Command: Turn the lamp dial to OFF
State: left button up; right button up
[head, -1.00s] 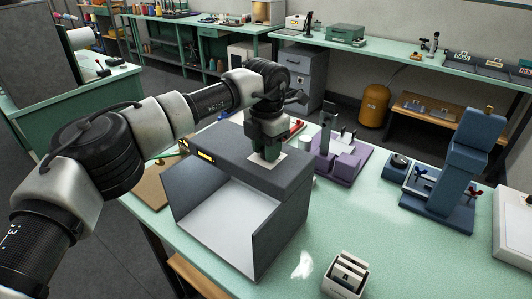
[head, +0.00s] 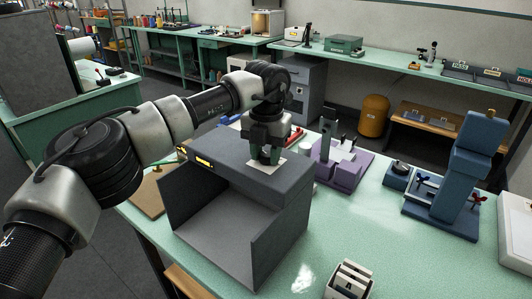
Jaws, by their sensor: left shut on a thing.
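The lamp box (head: 240,170) is a dark grey, open-fronted housing on the green bench. Its inside is dim and grey. My right gripper is not in view.
A purple fixture (head: 340,168) stands just right of the lamp box. A blue press (head: 460,175) stands farther right. A small white holder (head: 349,281) is near the front.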

aim_at(266, 154)
pick_arm(q)
jog(key=shift+w+r, duration=0.1)
jog(key=shift+r, duration=0.2)
jog(key=o, duration=0.7)
jog(key=shift+c, duration=0.2)
jog(key=shift+o, duration=1.3)
jog(key=shift+f, duration=0.15)
jog(key=shift+r, duration=0.5)
notch_tip(266, 154, up, 10)
jog(key=b, duration=0.1)
jog(key=shift+f, duration=0.1)
